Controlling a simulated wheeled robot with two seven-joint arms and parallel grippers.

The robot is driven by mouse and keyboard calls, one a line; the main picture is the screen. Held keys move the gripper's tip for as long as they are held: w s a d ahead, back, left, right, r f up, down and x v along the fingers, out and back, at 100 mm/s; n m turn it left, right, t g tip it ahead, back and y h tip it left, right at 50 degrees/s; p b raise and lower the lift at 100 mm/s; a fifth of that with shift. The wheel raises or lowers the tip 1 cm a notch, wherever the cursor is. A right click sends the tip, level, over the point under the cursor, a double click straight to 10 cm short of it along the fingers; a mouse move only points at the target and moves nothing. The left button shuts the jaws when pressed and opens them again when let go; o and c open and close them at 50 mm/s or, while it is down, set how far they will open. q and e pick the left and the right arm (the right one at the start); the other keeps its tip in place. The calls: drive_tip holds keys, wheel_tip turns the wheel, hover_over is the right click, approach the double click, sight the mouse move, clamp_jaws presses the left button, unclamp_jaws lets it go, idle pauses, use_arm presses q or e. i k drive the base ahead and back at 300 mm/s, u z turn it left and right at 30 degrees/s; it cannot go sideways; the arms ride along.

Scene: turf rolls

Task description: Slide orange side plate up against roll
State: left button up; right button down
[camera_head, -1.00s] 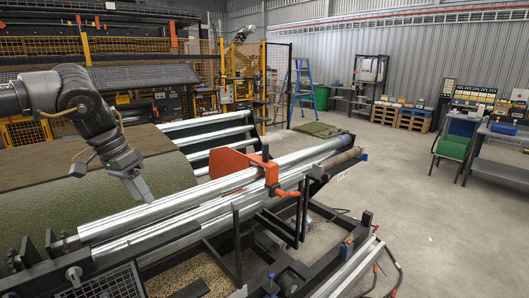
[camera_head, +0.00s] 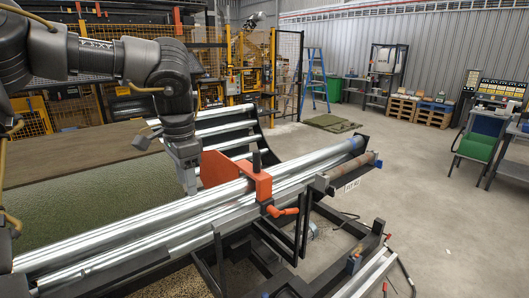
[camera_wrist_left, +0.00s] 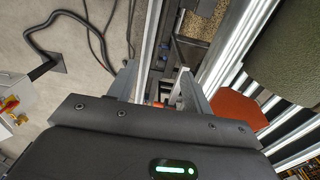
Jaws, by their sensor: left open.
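The orange side plate (camera_head: 222,169) stands on the shiny metal rollers, with its orange clamp block (camera_head: 254,182) and black knob on the front side. It also shows in the left wrist view (camera_wrist_left: 236,112), right of the fingers. My left gripper (camera_head: 190,188) points down just left of the plate in the head view; whether it touches the plate I cannot tell. Its two fingers (camera_wrist_left: 156,88) are apart in the wrist view, with nothing seen held between them. The green turf roll (camera_head: 100,205) lies left of the gripper and plate, partly hidden by my arm. My right gripper is not in view.
Long metal rollers (camera_head: 130,238) run diagonally along the machine. An orange lever (camera_head: 283,211) sticks out at the front. A folded turf piece (camera_head: 331,123) lies on the floor behind. Open concrete floor (camera_head: 440,215) lies to the right. Black cables (camera_wrist_left: 75,42) show in the wrist view.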

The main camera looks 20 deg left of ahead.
sight(216, 169)
drive_tip(key=i, duration=1.2)
